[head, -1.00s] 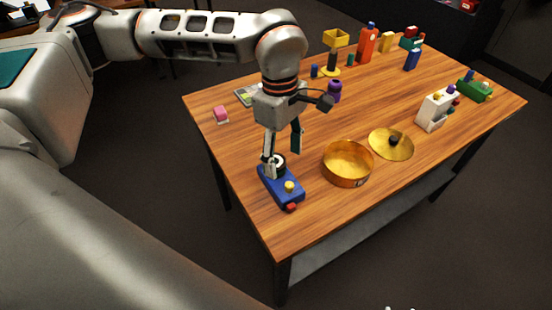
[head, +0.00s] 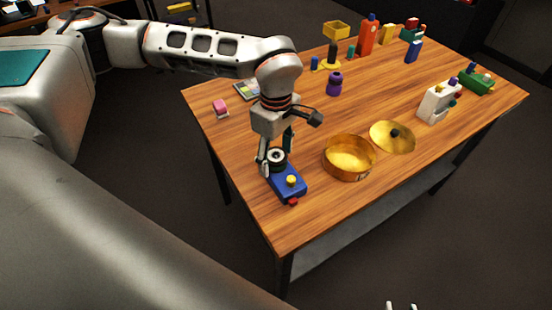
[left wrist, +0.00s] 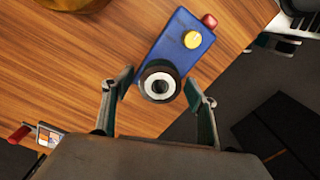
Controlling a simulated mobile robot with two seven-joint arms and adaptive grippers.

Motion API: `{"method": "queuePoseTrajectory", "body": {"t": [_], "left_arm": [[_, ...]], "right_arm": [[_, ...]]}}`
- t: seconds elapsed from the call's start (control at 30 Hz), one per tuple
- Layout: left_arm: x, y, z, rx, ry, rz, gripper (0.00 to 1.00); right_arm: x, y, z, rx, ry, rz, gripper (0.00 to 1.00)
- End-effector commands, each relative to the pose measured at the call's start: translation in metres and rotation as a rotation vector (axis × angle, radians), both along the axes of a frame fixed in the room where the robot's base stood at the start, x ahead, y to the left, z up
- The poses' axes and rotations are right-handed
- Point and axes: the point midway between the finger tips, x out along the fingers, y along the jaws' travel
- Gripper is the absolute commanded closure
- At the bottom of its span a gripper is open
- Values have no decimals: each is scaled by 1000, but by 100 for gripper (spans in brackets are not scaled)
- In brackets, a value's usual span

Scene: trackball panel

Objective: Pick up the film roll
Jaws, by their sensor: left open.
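A short black roll with a white ring, which looks like the film roll (head: 276,156), rests on one end of a blue panel (head: 293,190). In the left wrist view the roll (left wrist: 159,82) shows end-on with its dark centre. My left gripper (head: 275,164) is open and lowered over that end of the panel. In the left wrist view its fingers (left wrist: 158,77) stand on either side of the roll, with gaps visible. The panel (left wrist: 172,48) also carries a yellow knob (left wrist: 192,40) and a red part (left wrist: 209,21). Only pale tips, probably my right gripper (head: 401,306), show at the bottom edge.
A brass pan (head: 349,170) and its lid (head: 392,137) lie right of the panel. A white block (head: 437,103), a purple bottle (head: 334,84) and a pink piece (head: 220,106) stand on the wooden table. The panel lies near the table's left edge.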

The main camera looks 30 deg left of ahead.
Motion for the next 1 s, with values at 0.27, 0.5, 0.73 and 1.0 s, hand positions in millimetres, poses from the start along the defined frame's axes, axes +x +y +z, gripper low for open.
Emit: {"method": "queuePoseTrajectory", "body": {"t": [0.27,0.5,0.73,1.0], "left_arm": [[0,0,0,0,-1,1,65],[0,0,1,0,-1,1,83],[1,0,3,0,-2,1,83],[1,0,31,-1,-5,2,83]], "right_arm": [[1,0,1,-1,-2,0,65],[1,0,1,0,-3,0,65],[2,0,2,1,-4,0,65],[3,0,6,4,-7,-1,65]]}}
